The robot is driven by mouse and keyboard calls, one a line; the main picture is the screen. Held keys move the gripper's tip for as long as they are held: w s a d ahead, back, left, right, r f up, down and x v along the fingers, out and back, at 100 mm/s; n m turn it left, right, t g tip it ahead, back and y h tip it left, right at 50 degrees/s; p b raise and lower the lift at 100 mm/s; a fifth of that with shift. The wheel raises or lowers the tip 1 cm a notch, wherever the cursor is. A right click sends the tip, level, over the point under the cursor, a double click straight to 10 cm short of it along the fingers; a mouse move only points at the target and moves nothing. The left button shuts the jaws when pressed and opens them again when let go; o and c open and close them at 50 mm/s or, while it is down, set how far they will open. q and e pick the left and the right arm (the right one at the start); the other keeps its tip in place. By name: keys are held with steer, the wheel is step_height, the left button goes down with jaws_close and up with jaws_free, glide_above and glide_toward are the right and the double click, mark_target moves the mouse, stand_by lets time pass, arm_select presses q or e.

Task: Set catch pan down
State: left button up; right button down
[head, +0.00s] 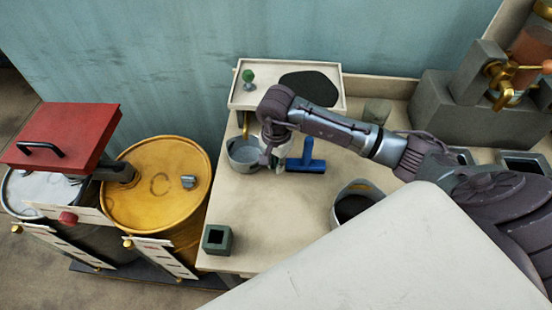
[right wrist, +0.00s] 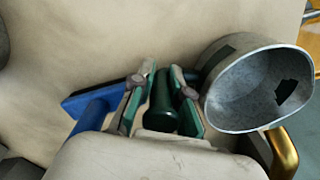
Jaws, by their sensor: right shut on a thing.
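The catch pan (head: 245,153), a round grey metal vessel, is at the left edge of the bench under a brass pipe. In the right wrist view the pan (right wrist: 258,85) shows its open mouth and grey inside, beside the fingers. My right gripper (head: 274,160) reaches down at the pan's right side. Its fingers (right wrist: 160,100) are shut on a green handle (right wrist: 163,105), which appears to be the pan's; a finger hides where they join. Whether the pan's underside touches the bench cannot be told. My left gripper is not in view.
A blue T-shaped tool (head: 306,165) lies close right of the gripper. A white tray (head: 335,104) stands behind; its brass pipe (right wrist: 283,152) is near the pan. Another dark-mouthed pot (head: 342,208) and a green square holder (head: 217,239) are in front. A yellow drum (head: 150,205) stands left.

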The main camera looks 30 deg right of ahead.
steer(key=shift+f, duration=0.15)
steer(key=c, duration=1.1)
jaws_free()
steer(key=shift+c, duration=0.2)
steer(key=shift+r, duration=0.2)
steer(key=shift+r+b, duration=0.3)
steer(key=shift+r, duration=0.05)
step_height(320, 180, up, 11)
steer(key=b, duration=0.3)
steer(key=shift+s+r, duration=0.1)
